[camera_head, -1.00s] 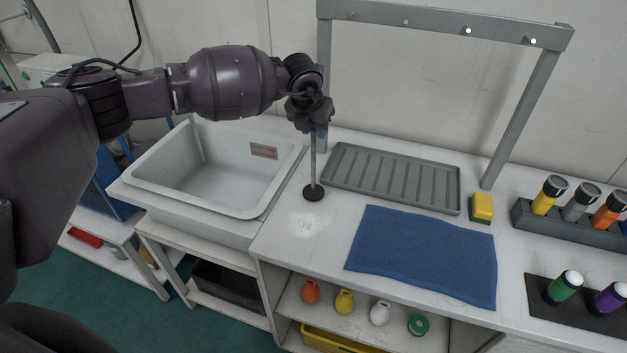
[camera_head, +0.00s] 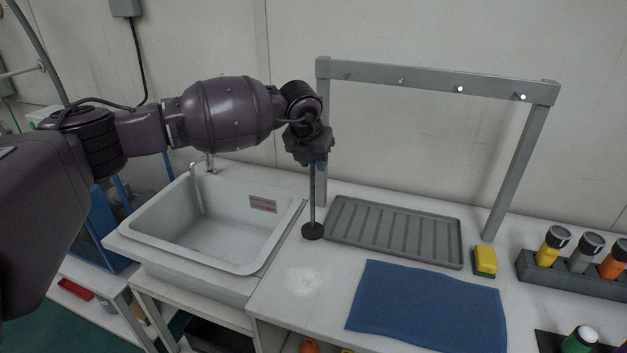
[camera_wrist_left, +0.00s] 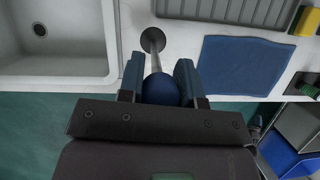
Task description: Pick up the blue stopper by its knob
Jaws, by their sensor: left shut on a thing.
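The stopper has a round blue knob (camera_wrist_left: 160,92), a thin rod (camera_head: 312,195) and a dark round disc (camera_head: 312,231) at its foot. My left gripper (camera_wrist_left: 159,78) is shut on the knob, one blue finger on each side. In the head view my left gripper (camera_head: 318,163) points down, with the rod hanging upright below it and the knob mostly hidden. The disc is over the counter between the sink and the ribbed tray. I cannot tell for sure how far it is above the surface. My right gripper is not in view.
The sink (camera_head: 268,268) lies left of the stopper and the grey ribbed tray (camera_head: 395,258) right of it. A grey frame with pegs (camera_head: 430,84) stands behind. A blue cloth (camera_head: 425,308), a yellow-green sponge (camera_head: 485,261) and a torch rack (camera_head: 575,275) lie further right.

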